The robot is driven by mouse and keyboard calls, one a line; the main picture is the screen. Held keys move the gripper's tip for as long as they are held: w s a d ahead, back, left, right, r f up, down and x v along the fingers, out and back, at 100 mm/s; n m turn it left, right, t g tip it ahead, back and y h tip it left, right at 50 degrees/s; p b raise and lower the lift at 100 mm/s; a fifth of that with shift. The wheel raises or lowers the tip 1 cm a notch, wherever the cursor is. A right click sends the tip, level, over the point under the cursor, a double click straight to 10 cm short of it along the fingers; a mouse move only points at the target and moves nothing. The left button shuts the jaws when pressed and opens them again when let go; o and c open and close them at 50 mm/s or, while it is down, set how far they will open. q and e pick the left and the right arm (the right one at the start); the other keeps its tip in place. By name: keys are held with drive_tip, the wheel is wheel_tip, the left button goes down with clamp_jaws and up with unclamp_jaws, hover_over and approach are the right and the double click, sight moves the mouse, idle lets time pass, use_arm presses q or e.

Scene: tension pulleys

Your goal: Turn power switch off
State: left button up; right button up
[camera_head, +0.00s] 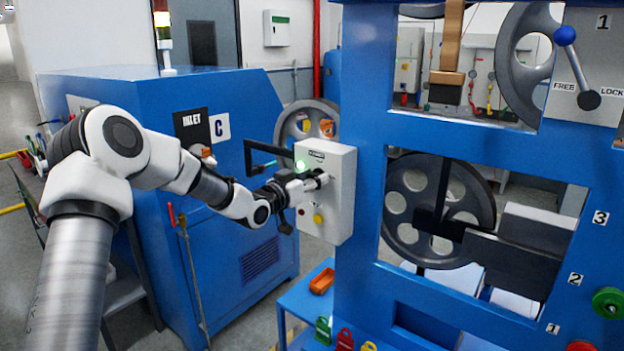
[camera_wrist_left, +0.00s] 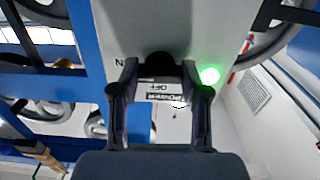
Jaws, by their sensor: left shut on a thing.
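The power switch is a black knob (camera_wrist_left: 160,63) on the face of a light grey control box (camera_head: 342,212). My left gripper (camera_head: 322,180) reaches the box face from the left. In the left wrist view, its two dark fingers (camera_wrist_left: 159,78) are closed on the knob from both sides. "OFF" and part of an "N" are printed on the panel beside the knob. A green lamp (camera_wrist_left: 209,75) is lit; it also shows in the head view (camera_head: 300,165). The gripper hides most of the knob in the head view, and its exact angle is unclear. My right gripper is not in view.
A yellow button (camera_head: 318,219) sits low on the box. The box is fixed to a blue frame (camera_head: 362,110) with pulley wheels (camera_head: 408,235) behind it. A blue cabinet (camera_head: 225,245) stands to the left.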

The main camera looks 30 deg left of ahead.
use_arm(q)
drive_tip(key=n+b, duration=0.1)
drive_tip(key=n, duration=1.6)
drive_tip(key=shift+n, duration=0.4)
idle(0.3)
drive_tip(key=o, duration=1.1)
drive_tip(key=shift+o, duration=0.2)
